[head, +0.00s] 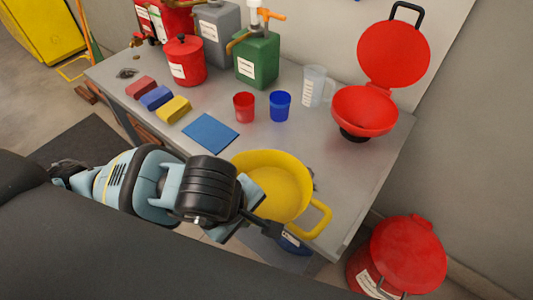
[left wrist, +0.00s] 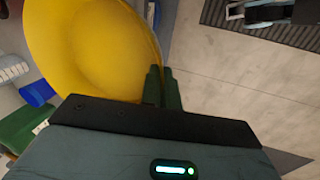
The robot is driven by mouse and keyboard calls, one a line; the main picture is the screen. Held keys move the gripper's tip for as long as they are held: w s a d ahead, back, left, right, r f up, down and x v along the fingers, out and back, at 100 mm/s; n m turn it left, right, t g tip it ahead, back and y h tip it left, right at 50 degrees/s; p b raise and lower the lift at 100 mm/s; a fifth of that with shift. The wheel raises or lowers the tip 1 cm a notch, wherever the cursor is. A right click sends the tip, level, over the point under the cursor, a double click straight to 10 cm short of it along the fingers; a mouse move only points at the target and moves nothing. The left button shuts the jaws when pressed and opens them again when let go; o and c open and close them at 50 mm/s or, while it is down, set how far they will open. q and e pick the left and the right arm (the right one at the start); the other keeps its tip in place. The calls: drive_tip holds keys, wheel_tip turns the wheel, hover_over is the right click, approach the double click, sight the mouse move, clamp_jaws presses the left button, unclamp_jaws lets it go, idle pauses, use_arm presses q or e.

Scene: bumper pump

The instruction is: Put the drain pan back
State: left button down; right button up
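The drain pan is a round yellow pan (head: 278,188) with a loop handle at its right, at the front of the grey workbench (head: 365,170) in the head view. It also fills the upper left of the left wrist view (left wrist: 85,45). My left gripper (head: 275,230) is at the pan's near rim. In the left wrist view my left gripper's two dark fingers (left wrist: 163,87) are close together with the yellow rim between them. I cannot tell whether the pan's underside touches the bench. My right gripper is not in view.
A blue mat (head: 210,133), red cup (head: 244,107), blue cup (head: 280,106) and clear jug (head: 316,86) stand behind the pan. A red open-lidded funnel (head: 365,110) is at the right. A red can (head: 405,255) stands on the floor, lower right.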

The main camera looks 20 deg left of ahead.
sight(249, 160)
use_arm(q)
drive_tip(key=shift+s+d+n, duration=0.25)
drive_tip(key=shift+d+n, duration=0.15)
drive_tip(key=shift+n, duration=0.2)
drive_tip(key=w+a, duration=0.1)
drive_tip(key=w, duration=0.4)
drive_tip(key=w+a+f, duration=0.1)
drive_tip(key=w+a, duration=0.1)
drive_tip(key=w, duration=0.2)
drive_tip(key=w+a, duration=0.2)
drive_tip(key=w, duration=0.3)
drive_tip(key=shift+w+a+f+p, duration=0.1)
drive_tip(key=shift+w+f+p, duration=0.1)
drive_tip(key=shift+w+p, duration=0.15)
drive_tip(key=shift+w+a+f, duration=0.1)
drive_tip(key=shift+w+f, duration=0.1)
wheel_tip(249, 160, down, 3)
drive_tip(key=shift+f, duration=0.1)
drive_tip(key=shift+f, duration=0.1)
drive_tip(key=c, duration=1.6)
unclamp_jaws()
drive_tip(key=shift+c, duration=0.2)
